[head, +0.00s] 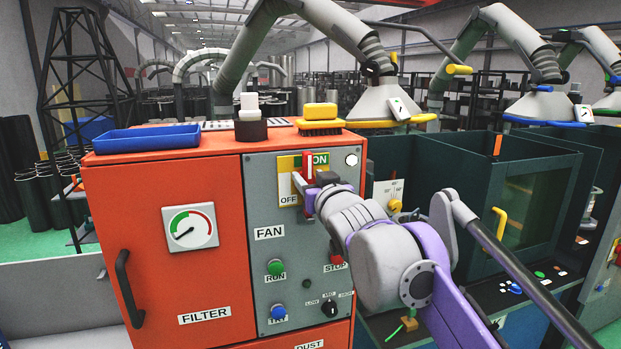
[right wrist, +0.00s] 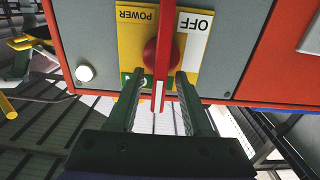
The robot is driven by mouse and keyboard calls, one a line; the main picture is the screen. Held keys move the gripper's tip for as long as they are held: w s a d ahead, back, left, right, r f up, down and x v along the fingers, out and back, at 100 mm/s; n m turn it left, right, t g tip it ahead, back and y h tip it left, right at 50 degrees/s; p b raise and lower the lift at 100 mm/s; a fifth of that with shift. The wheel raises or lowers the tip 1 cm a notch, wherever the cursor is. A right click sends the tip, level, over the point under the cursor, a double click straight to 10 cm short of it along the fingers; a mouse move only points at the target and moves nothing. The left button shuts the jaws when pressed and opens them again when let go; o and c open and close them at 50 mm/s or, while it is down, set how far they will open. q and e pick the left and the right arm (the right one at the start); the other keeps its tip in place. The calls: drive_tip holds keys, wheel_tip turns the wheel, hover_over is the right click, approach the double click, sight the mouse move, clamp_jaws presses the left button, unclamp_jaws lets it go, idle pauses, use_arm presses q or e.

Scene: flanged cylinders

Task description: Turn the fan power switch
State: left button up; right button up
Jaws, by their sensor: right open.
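The fan power switch is a red handle (head: 307,163) on a yellow and white plate (head: 284,163), high on the grey panel of the orange cabinet. The plate reads ON at the top and OFF at the left. The handle stands upright with its pale-marked end towards ON. My right gripper (head: 314,190) is in front of the plate and hides part of it. In the right wrist view, upside down, the red handle (right wrist: 164,50) runs between the two open fingers (right wrist: 160,88), with a gap visible on each side. My left gripper is not in view.
Below on the panel are a green RUN button (head: 275,267), a blue TRY button (head: 278,312) and a black selector knob (head: 329,308). A blue tray (head: 147,138) and a yellow brush (head: 320,113) lie on the cabinet top. A teal booth (head: 520,165) stands to the right.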

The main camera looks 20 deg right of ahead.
clamp_jaws()
idle(1.3)
